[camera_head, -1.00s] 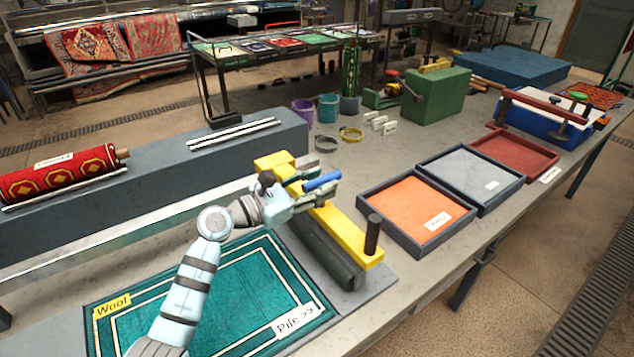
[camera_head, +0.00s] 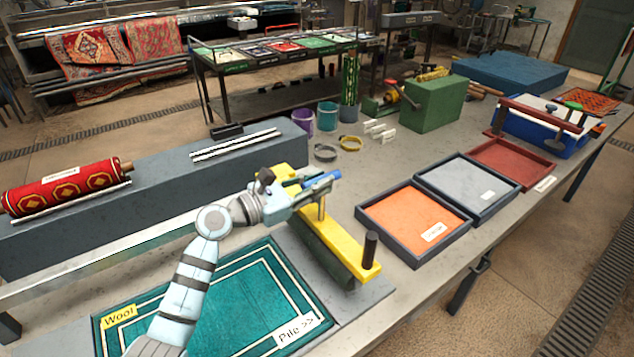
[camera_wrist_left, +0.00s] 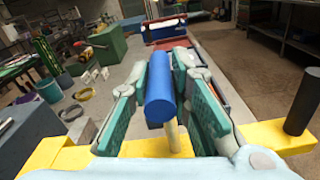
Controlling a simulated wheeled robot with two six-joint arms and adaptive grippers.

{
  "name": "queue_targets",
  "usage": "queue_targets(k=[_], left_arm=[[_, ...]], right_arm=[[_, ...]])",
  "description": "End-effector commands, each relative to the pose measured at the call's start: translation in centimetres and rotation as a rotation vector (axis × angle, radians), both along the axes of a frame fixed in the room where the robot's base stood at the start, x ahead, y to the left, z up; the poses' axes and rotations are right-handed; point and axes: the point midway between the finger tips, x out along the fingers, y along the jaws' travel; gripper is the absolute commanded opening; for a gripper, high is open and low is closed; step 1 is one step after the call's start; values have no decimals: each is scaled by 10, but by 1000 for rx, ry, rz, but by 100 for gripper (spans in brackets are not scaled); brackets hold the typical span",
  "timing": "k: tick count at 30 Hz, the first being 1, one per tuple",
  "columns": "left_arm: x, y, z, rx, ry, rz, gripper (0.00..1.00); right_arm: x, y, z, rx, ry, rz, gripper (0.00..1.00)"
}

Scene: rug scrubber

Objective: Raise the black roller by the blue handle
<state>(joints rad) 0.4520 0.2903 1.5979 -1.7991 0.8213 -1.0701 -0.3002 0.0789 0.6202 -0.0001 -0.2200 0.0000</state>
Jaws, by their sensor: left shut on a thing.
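The blue handle (camera_head: 320,181) sits on a thin tan post above a yellow bar (camera_head: 350,252). My left gripper (camera_head: 324,187) is shut on the handle, with a finger on each side of it. The handle (camera_wrist_left: 159,95) also shows between the green finger pads in the left wrist view. The dark roller (camera_head: 322,246) hangs under the yellow bar, low over the grey board beside the teal rug. I cannot tell whether it touches the board. A dark upright knob (camera_head: 370,250) stands on the bar's near end. My right gripper is out of view.
A teal rug (camera_head: 240,300) with "Wool" and "Pile >>" labels lies left of the roller. An orange tray (camera_head: 410,212), a grey tray (camera_head: 465,182) and a red tray (camera_head: 510,160) stand to the right. A long grey block (camera_head: 160,185) lies behind my left arm.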

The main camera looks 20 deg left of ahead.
Motion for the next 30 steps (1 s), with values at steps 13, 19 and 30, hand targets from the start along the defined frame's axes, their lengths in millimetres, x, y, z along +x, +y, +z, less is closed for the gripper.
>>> queue_targets(k=[13,19,30], left_arm=[[1,0,4,-4,-16,5,38],[-1,3,2,-3,-13,5,38],[-70,60,1,5,-11,5,38]], right_arm=[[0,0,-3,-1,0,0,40],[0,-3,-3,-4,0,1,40],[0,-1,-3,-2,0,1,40]])
